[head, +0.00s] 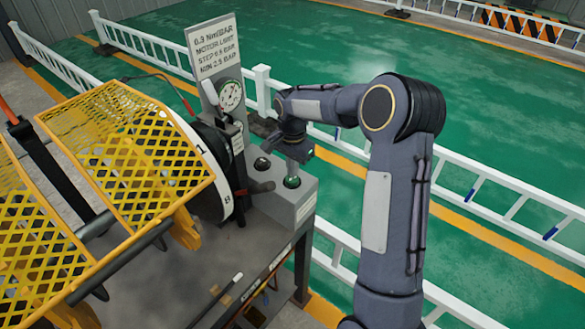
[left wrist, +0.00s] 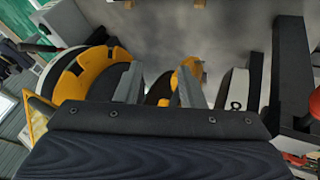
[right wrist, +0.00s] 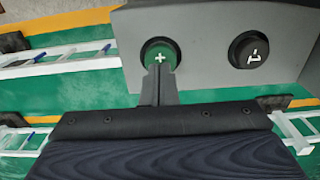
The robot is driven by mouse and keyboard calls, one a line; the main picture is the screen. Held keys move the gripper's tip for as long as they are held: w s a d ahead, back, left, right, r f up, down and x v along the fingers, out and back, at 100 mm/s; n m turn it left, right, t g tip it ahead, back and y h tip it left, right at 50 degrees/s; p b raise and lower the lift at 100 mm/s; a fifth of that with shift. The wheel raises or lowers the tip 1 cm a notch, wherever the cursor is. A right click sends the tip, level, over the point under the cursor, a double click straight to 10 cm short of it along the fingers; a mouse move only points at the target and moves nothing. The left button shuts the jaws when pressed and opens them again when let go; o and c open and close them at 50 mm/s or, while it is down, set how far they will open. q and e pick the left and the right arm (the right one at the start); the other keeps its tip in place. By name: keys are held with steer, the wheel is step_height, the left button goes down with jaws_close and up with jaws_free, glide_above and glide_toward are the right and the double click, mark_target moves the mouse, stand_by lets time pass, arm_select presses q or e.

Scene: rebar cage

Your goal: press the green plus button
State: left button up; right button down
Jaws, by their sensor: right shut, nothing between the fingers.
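The green plus button (head: 292,182) is on top of a grey control box (head: 305,206). It also shows in the right wrist view (right wrist: 160,51), round, with a white plus in a dark ring. My right gripper (head: 298,165) is shut and empty, pointing down over the button. In the right wrist view its joined fingertips (right wrist: 160,70) overlap the button's lower edge. I cannot tell whether they touch it. My left gripper (left wrist: 160,80) shows in the left wrist view with its fingers apart and nothing between them, before yellow and black machine parts.
A black button (right wrist: 249,50) with a white symbol sits beside the green one. A sign post with a gauge (head: 230,95) stands behind the box. A yellow mesh guard (head: 130,150) and a round machine part fill the left. White railings (head: 480,180) run behind my right arm.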

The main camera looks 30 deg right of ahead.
steer(key=shift+f, duration=0.65)
